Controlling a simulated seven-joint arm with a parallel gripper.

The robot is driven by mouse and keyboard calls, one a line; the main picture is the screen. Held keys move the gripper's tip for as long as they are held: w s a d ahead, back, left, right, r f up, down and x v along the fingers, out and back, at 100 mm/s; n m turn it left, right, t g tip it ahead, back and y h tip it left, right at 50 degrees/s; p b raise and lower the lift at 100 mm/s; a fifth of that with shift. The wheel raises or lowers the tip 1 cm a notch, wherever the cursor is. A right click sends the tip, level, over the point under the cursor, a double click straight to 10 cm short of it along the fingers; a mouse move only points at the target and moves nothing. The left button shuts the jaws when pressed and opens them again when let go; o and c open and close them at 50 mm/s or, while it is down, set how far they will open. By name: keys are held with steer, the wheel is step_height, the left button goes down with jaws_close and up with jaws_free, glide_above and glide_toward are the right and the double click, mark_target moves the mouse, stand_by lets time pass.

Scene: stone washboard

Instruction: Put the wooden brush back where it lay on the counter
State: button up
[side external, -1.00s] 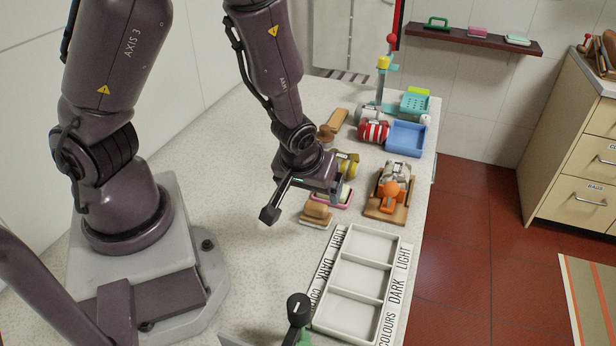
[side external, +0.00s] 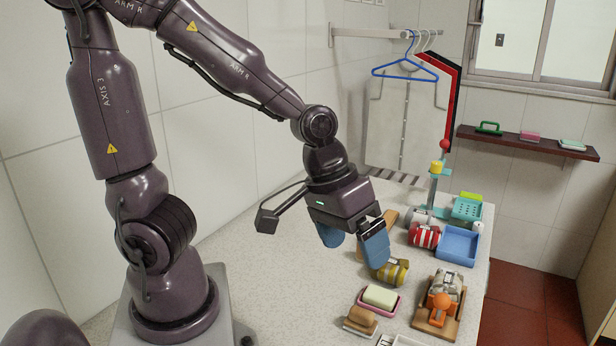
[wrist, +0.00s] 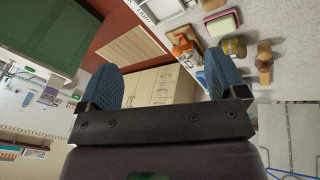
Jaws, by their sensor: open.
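The wooden brush (side external: 361,320) lies on the pale speckled counter (side external: 275,300), just left of and in front of the pink soap dish (side external: 378,301). It looks like a brown wooden block over a paler underside. My gripper (side external: 352,238) has blue fingers spread apart with nothing between them. It hangs above the counter, higher than the brush and apart from it. In the wrist view my gripper (wrist: 162,85) is also open, and the soap dish (wrist: 222,23) shows near the top.
A wooden board with an orange object (side external: 440,304) stands to the right. A yellow roll (side external: 393,271), a red-striped roll (side external: 424,235) and a blue tray (side external: 459,244) sit farther back. The counter's left part is clear.

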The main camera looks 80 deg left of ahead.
steer(key=s+a+r+m+t+y, duration=0.2)
steer(key=s+r, duration=0.4)
steer(key=r, duration=0.3)
steer(key=shift+a+r+m, duration=0.35)
steer(key=shift+a+m, duration=0.35)
steer(key=shift+m, duration=0.2)
